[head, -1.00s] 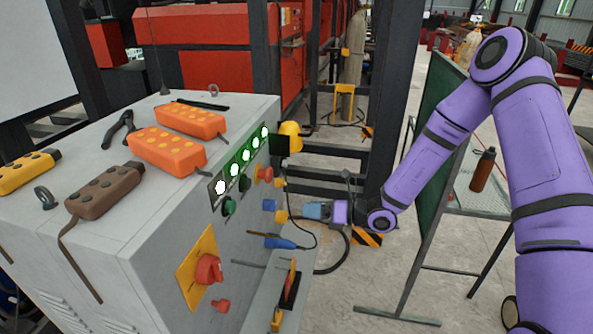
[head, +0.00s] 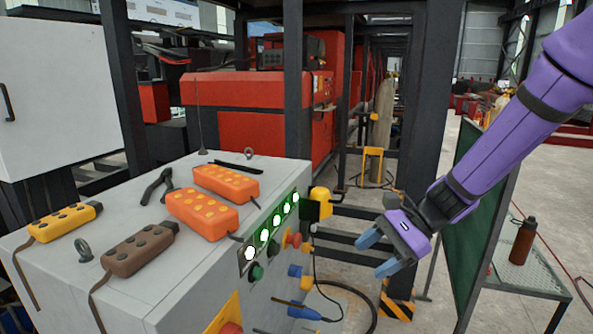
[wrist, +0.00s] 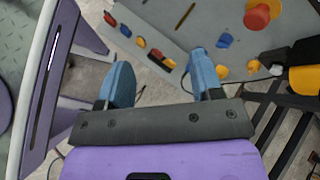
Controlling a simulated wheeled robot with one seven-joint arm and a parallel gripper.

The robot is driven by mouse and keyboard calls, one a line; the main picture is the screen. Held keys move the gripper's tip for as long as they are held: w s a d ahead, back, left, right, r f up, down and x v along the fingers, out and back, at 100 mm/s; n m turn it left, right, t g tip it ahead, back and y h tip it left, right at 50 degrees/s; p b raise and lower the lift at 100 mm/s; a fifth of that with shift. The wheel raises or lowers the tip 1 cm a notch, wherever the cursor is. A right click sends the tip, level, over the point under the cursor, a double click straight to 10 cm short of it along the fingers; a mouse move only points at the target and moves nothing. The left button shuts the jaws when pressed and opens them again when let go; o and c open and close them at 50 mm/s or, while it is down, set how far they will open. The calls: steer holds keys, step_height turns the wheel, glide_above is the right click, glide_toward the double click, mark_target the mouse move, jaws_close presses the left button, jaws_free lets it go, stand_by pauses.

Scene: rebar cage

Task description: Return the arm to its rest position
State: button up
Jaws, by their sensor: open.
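My purple arm comes in from the upper right of the head view. My gripper (head: 372,253), with blue fingers, is open and empty. It hangs in the air to the right of the grey control cabinet (head: 165,295), apart from it. In the wrist view my gripper (wrist: 160,80) shows both blue fingers spread wide with nothing between them. Beyond them is the cabinet's side panel (wrist: 190,25) with a red knob (wrist: 262,14) and several coloured sockets.
Orange pendants (head: 203,213), a brown pendant (head: 138,249) and a yellow pendant (head: 64,221) lie on the cabinet top. A dark green panel (head: 480,205) and a mesh table with a brown bottle (head: 522,241) stand at right. A black post (head: 428,110) rises behind my gripper.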

steer(key=s+d+r+n+t+h, duration=0.6)
steer(key=s+d+r+n+h, duration=0.4)
steer(key=s+d+r, duration=0.5)
steer(key=s+n, duration=0.2)
steer(key=s, duration=0.1)
steer(key=shift+d+r, duration=0.2)
steer(key=shift+r, duration=0.1)
steer(key=shift+s, duration=0.1)
stand_by(0.8)
